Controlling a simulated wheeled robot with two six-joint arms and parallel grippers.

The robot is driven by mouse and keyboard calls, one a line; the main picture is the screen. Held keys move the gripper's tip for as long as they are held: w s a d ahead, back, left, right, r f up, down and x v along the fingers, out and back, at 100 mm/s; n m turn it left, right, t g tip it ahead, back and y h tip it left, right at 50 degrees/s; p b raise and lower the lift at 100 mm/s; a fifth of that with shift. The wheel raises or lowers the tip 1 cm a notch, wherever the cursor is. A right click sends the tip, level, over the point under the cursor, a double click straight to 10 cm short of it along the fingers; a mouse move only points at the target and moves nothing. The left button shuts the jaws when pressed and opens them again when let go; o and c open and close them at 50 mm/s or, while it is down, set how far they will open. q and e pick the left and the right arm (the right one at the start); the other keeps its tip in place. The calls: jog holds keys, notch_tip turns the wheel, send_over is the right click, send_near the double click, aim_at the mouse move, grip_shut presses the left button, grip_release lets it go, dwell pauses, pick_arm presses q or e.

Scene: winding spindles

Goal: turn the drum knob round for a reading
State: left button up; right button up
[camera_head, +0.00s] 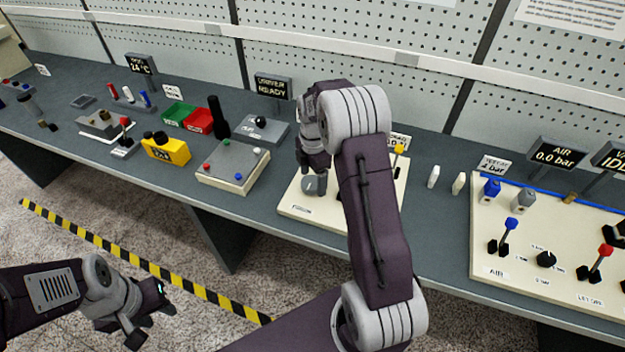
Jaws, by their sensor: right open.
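A cream board (330,217) lies on the bench near the middle. A round grey knob (314,186) stands on it, with a small dark label in front; it looks like the drum knob. My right gripper (312,168) points down just above this knob, open. Whether its fingers touch the knob I cannot tell. My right arm crosses the board and hides much of its middle. My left gripper (148,322) hangs low at the lower left, in front of the bench and away from it, open and empty.
A yellow-topped lever (398,150) stands at the same board's back right. A larger cream panel (490,255) with levers and a black knob (546,259) is to the right. A button box (233,165), yellow box (166,149) and dark cylinder (217,117) stand left.

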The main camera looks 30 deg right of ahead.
jog(key=shift+f, duration=0.4)
jog(key=shift+s+a+r, duration=0.1)
jog(key=shift+a+r, duration=0.05)
jog(key=shift+a, duration=0.05)
jog(key=shift+d, duration=0.1)
jog(key=c, duration=1.4)
